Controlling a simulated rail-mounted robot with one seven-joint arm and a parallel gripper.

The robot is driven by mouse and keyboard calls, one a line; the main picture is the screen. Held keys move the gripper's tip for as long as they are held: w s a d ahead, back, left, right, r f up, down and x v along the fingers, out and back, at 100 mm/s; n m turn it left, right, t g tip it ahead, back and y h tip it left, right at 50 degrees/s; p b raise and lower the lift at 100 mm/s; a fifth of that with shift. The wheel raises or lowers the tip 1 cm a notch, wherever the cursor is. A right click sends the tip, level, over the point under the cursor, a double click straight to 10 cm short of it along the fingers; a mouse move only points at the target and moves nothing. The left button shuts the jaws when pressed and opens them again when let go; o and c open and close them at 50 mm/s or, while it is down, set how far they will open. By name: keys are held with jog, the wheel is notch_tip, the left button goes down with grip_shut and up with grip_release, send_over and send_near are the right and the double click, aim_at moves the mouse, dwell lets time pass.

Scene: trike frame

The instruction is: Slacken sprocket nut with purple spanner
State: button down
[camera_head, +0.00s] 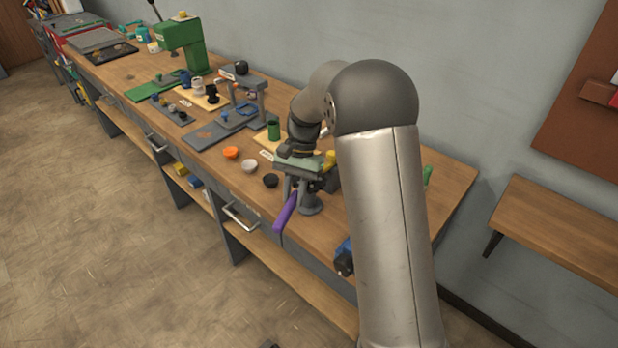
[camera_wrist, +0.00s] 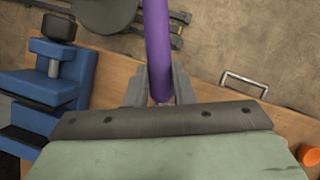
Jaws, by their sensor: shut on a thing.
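The purple spanner (camera_head: 286,211) slants down from my gripper (camera_head: 291,188) near the front edge of the workbench (camera_head: 215,165). In the wrist view my gripper (camera_wrist: 160,95) is shut on the purple spanner (camera_wrist: 158,45), which runs up out of the picture. The spanner's far end is out of the wrist view and I cannot make out its head. I cannot make out the sprocket nut in either view.
Orange (camera_head: 231,152), white (camera_head: 249,166) and black (camera_head: 270,181) round pieces lie along the front of the bench. A blue vise-like block (camera_wrist: 50,75) is left in the wrist view. A drawer handle (camera_head: 241,215) juts from the bench front. Open floor lies before it.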

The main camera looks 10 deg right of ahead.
jog(key=shift+s+d+n, duration=0.35)
jog(key=shift+d+n, duration=0.2)
jog(key=shift+n, duration=0.15)
jog(key=c, duration=2.2)
grip_release()
jog(key=shift+w+a+m, duration=0.15)
jog(key=shift+a+m, duration=0.1)
jog(key=shift+m, duration=0.05)
jog(key=shift+r+p, duration=0.15)
jog(key=shift+p, duration=0.2)
jog(key=shift+r+p, duration=1)
jog(key=shift+r, duration=0.3)
jog(key=shift+r, duration=0.2)
jog(key=shift+r+p, duration=1.6)
jog(key=shift+r, duration=0.3)
jog(key=shift+s+a+r, duration=0.4)
jog(key=shift+s+r, duration=0.1)
jog(key=shift+s, duration=0.25)
jog(key=shift+s+a+r, duration=0.45)
jog(key=shift+s, duration=0.25)
jog(key=shift+s+a+r, duration=0.4)
jog(key=shift+s+r, duration=0.1)
jog(key=shift+s, duration=0.25)
